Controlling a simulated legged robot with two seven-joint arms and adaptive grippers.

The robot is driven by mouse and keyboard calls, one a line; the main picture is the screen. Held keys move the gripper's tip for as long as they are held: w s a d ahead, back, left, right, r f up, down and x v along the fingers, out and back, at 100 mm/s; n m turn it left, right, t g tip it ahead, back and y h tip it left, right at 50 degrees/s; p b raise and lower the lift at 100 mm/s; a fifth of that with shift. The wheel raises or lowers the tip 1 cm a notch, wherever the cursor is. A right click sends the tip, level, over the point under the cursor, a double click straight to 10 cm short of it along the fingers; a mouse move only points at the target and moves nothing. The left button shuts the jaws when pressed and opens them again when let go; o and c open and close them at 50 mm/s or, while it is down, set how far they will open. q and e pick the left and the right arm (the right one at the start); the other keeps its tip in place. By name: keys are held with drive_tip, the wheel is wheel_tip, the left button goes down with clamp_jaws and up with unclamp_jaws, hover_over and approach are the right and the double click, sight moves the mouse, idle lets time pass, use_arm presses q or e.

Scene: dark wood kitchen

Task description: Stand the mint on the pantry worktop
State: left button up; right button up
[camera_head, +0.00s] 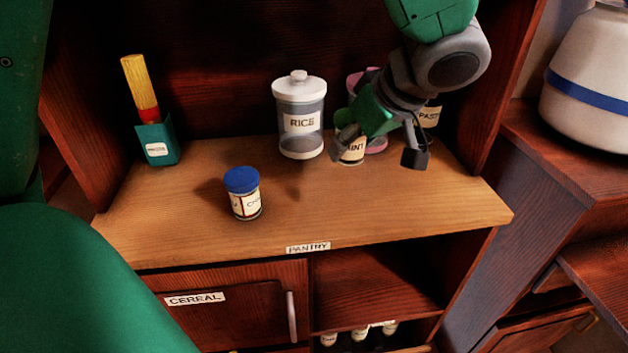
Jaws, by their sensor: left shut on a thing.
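The mint (352,151) is a small jar with a pale label, and only part of its lettering shows. It is low over the back right of the pantry worktop (360,210). It looks upright, but I cannot tell whether its base touches the wood. My left gripper (382,146) reaches down from above and is shut on the mint; its fingers and green body hide the jar's top. My right gripper is not in view.
A rice jar (301,122) stands left of the mint. A pink-lidded jar (376,143) and a pasta jar (429,115) stand close behind. A blue-capped jar (242,195) is front left, a teal holder (158,143) back left. The front right is clear.

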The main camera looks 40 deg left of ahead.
use_arm(q)
drive_tip(key=b, duration=0.1)
hover_over(340, 196)
drive_tip(key=d, duration=0.2)
wheel_tip(340, 196, down, 5)
drive_tip(key=shift+s+f, duration=0.1)
wheel_tip(340, 196, down, 4)
drive_tip(key=shift+r+b, duration=0.15)
drive_tip(key=shift+b, duration=0.65)
drive_tip(key=shift+r, duration=0.1)
drive_tip(key=shift+s, duration=0.1)
drive_tip(key=o, duration=1.4)
drive_tip(key=p+v, duration=0.3)
drive_tip(key=v, duration=0.9)
drive_tip(key=shift+d+r+p, duration=0.1)
drive_tip(key=shift+p, duration=0.2)
